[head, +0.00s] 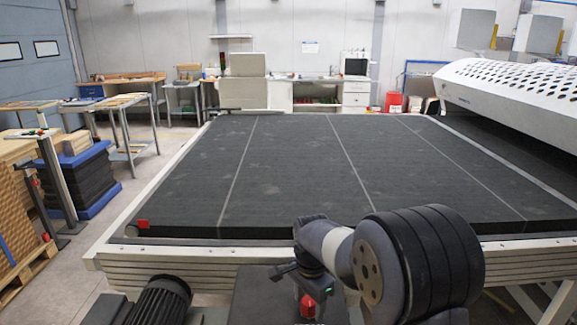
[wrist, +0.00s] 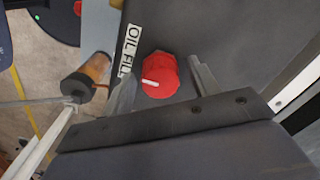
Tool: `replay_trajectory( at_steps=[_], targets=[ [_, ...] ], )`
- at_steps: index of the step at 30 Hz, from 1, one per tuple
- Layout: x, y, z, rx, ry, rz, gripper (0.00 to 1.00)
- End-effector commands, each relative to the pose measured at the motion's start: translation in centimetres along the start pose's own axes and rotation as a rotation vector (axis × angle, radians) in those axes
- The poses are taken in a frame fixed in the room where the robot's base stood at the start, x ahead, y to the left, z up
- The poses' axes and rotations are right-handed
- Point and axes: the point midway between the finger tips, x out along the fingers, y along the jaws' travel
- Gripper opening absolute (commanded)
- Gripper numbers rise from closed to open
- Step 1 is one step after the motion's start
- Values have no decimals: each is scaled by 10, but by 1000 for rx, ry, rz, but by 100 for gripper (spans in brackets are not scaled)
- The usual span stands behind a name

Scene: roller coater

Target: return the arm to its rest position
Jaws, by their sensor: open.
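My arm (head: 330,245) reaches down at the front of the conveyor in the head view, its dark rounded joint large at the right. My gripper (wrist: 163,68) is open in the wrist view, with one finger on each side of a red cap (wrist: 159,76). The cap has a white mark and sits beside a label reading "OIL FIL", the rest hidden. I cannot tell whether the fingers touch it. The red cap also shows in the head view (head: 308,306), below my wrist, on a dark unit.
The wide black conveyor bed (head: 290,170) with its pale front frame lies just beyond the arm. A dark finned motor (head: 160,300) is at the front left. A white perforated hood (head: 515,95) stands at right. Stacked boards (head: 85,175) and tables are at left.

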Motion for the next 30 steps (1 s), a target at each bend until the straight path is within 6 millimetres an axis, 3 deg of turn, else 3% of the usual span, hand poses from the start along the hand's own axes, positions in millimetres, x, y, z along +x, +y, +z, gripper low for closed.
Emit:
replay_trajectory(
  at_steps=[30],
  targets=[
    [0, 0, 0, -820, 1, -1, 57]
  ],
)
